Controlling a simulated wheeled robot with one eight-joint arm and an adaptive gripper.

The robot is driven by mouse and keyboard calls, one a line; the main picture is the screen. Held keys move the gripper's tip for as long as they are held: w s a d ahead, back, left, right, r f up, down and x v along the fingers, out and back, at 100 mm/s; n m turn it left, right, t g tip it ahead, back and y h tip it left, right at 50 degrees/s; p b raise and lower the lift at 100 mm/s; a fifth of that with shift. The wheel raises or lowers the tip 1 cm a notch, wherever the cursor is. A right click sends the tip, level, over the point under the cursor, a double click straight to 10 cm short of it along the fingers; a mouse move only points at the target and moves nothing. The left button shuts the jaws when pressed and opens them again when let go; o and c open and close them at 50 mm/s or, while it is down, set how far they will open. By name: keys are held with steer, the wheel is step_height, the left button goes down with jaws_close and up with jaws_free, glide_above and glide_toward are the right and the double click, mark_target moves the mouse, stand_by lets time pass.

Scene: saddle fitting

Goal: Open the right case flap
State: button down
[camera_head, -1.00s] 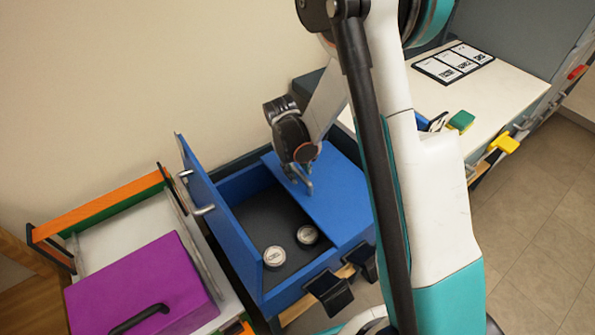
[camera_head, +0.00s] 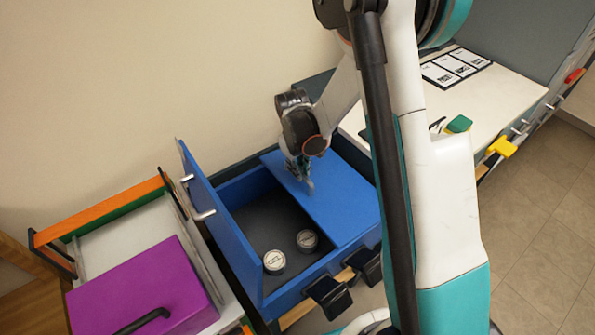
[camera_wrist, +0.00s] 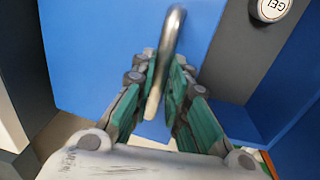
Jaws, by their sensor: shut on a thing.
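The blue case stands open-topped, with its dark inner floor (camera_head: 262,222) showing. Its right flap (camera_head: 345,200) lies flat across the right part of the opening; in the wrist view its blue face (camera_wrist: 100,50) fills the upper left. My gripper (camera_head: 305,178) is over this flap, its fingers (camera_wrist: 160,100) closed around the metal flap handle (camera_wrist: 172,42). The handle's curved end extends above the fingertips in the wrist view. The left flap (camera_head: 215,220) stands upright, with metal handles on its outer side.
Two round tins, one light (camera_head: 274,262) and one darker (camera_head: 307,240), sit inside the case. A purple lidded box (camera_head: 145,290) is at the left. Black clips (camera_head: 328,295) line the front edge. A white worktop (camera_head: 500,95) lies behind my arm at right.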

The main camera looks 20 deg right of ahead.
steer(key=w+d+r+y+p, duration=0.2)
steer(key=d+r+p, duration=0.2)
steer(key=d+r, duration=0.4)
steer(key=w+d+r+y, duration=0.1)
steer(key=w+d, duration=0.1)
steer(key=d, duration=0.4)
steer(key=w+d+r+g+y+p, duration=0.1)
steer(key=w+d+r, duration=0.1)
steer(key=d, duration=0.5)
steer(key=shift+w+r+g+y, duration=0.25)
steer(key=shift+w+g+y, duration=0.05)
steer(key=c, duration=1.6)
jaws_free()
steer(key=shift+w+f, duration=0.1)
steer(key=shift+o, duration=0.2)
steer(key=shift+a, duration=0.1)
steer(key=shift+r, duration=0.25)
